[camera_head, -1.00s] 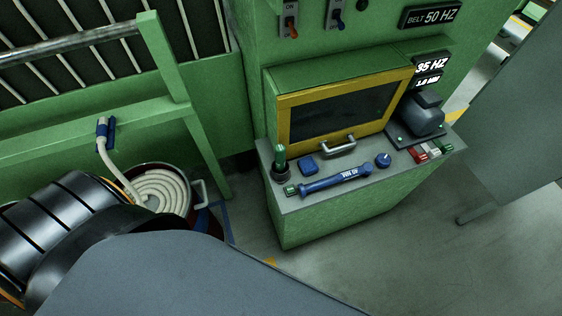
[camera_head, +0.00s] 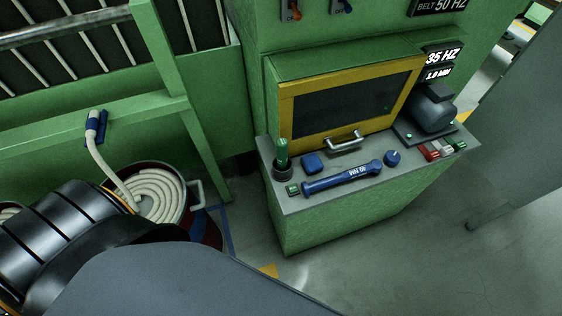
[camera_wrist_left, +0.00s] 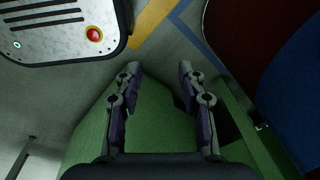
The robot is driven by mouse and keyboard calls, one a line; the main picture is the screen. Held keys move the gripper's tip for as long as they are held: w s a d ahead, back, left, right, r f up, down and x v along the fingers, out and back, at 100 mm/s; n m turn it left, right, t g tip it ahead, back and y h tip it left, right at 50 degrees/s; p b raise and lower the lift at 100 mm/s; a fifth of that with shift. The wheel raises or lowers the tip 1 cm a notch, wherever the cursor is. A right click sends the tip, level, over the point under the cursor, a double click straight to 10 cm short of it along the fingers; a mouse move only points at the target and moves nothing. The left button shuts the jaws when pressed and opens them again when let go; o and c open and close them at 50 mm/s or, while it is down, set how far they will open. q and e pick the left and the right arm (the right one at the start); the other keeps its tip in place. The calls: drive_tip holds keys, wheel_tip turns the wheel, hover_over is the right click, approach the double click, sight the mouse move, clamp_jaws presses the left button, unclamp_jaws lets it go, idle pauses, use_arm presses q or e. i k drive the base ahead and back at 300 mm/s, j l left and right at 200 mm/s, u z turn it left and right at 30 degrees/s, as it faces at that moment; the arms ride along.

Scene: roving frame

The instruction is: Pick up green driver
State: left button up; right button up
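The green driver (camera_head: 282,152) stands upright, handle up, in a small dark round holder (camera_head: 283,171) at the left end of the console's grey shelf (camera_head: 310,207). Its lower part is hidden inside the holder. In the left wrist view my left gripper (camera_wrist_left: 158,70) is open, with its two fingers apart and nothing between them. Green surfaces and floor show beyond the fingers; the driver cannot be made out there. My left gripper is not seen in the head view. My right gripper is in neither view.
On the shelf are a blue block (camera_head: 312,162), a blue bar-shaped tool (camera_head: 343,178), a blue knob (camera_head: 392,158) and a motor (camera_head: 432,108). A yellow-framed door (camera_head: 350,102) with a handle stands behind. A drum (camera_head: 205,230) with coiled hose (camera_head: 160,195) stands left of the console.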

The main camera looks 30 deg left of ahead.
sight(282, 143)
drive_tip(key=k+j, duration=0.2)
drive_tip(key=j, duration=0.15)
drive_tip(key=k+j, duration=0.2)
drive_tip(key=j, duration=0.15)
drive_tip(key=k+j+u, duration=0.1)
drive_tip(key=j, duration=0.25)
drive_tip(key=k+j, duration=0.45)
drive_tip(key=j, duration=0.3)
drive_tip(key=k+u, duration=0.05)
